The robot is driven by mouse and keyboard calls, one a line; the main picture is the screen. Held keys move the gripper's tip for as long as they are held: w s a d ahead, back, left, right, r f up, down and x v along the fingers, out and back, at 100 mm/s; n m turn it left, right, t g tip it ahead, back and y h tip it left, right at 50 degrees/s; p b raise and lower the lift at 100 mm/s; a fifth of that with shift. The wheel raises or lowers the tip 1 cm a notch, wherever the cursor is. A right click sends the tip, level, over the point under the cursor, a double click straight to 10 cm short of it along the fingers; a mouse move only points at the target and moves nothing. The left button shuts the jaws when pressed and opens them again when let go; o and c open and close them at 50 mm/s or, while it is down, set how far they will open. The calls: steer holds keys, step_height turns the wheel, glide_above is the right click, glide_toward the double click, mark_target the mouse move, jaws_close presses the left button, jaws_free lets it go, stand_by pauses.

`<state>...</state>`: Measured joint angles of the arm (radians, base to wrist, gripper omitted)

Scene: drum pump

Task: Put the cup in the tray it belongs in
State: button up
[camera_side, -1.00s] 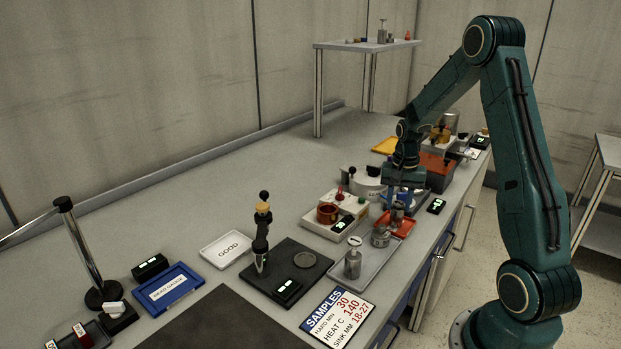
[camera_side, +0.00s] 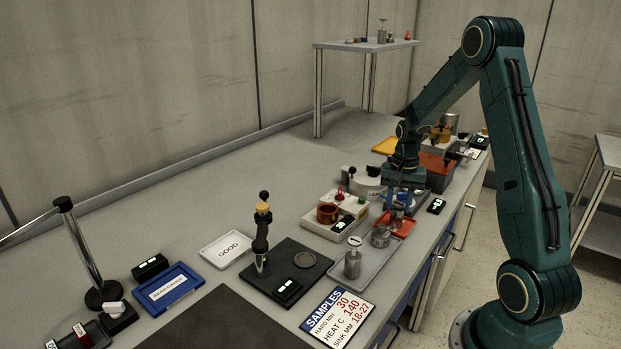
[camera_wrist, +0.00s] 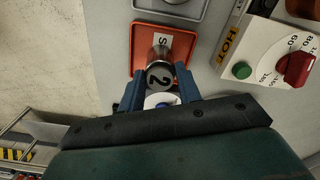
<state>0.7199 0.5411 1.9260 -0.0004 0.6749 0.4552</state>
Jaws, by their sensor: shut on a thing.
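My gripper (camera_wrist: 158,94) is shut on a grey metal cup (camera_wrist: 158,70) marked "2" on its end. The cup is over the orange-red tray (camera_wrist: 137,62), whose label shows an "S" and is partly hidden by the cup. I cannot tell whether the cup touches the tray floor. In the side view my gripper (camera_side: 400,193) points down at the orange-red tray (camera_side: 404,231). A white tray labelled GOOD (camera_side: 226,249) and a blue labelled tray (camera_side: 169,288) lie farther left on the bench.
A grey tray (camera_side: 371,266) with metal pieces lies just in front of the orange-red tray. A heater box with a red knob (camera_wrist: 295,68) and green button stands close by. A dark pad (camera_side: 297,266) holds an upright device.

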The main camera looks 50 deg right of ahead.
steer(key=o, duration=1.5)
steer(key=shift+r, duration=0.15)
steer(key=shift+r, duration=3.85)
